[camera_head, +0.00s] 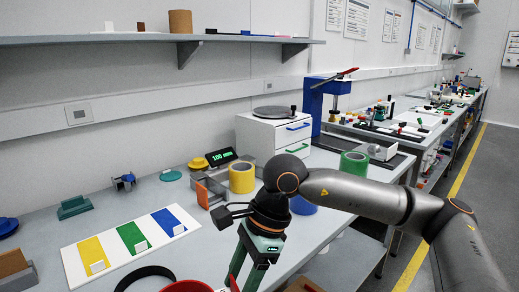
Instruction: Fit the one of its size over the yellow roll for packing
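The yellow roll (242,178) stands on the bench near the middle, its hollow top showing. A green roll (354,166) stands farther right, and a blue round thing (303,206) is partly hidden behind my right arm. A black ring (146,272) and a red round rim (187,286) lie at the bottom edge, both cut off. My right gripper (241,282) points down at the bench's front, nearer the camera than the yellow roll and apart from it. Its green fingers run to the bottom edge beside the red rim; their tips are cut off. My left gripper is out of view.
A white board (75,272) with yellow, green and blue panels lies on the left. A scale (220,157), an orange-ended holder (203,195) and a white drawer unit (270,135) stand behind. A shelf (120,39) runs above. Bench lies bare between board and holder.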

